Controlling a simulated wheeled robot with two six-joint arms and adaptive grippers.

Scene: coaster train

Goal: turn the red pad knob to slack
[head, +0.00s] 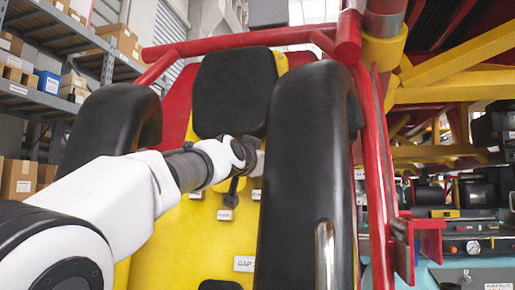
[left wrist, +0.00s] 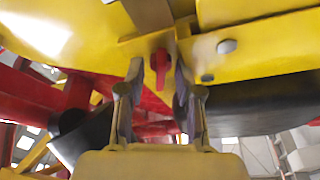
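In the left wrist view the red pad knob (left wrist: 161,64) sits under a yellow panel (left wrist: 255,55). My left gripper (left wrist: 158,80) is open, one finger on each side of the knob, with narrow gaps seeming to show between them. I cannot tell how deep the fingers reach along it. In the head view my left arm comes in from the left, and my left gripper (head: 247,157) is in front of the yellow seat back (head: 205,230), between the black pads. The knob cannot be made out there. My right gripper is not in view.
Tall black pads (head: 302,165) stand on both sides of my left arm, with a black headrest (head: 234,92) above. A red tube frame (head: 250,38) surrounds the seat. White labels (head: 244,264) are on the seat. Shelves with boxes (head: 45,90) stand at left, machinery at right.

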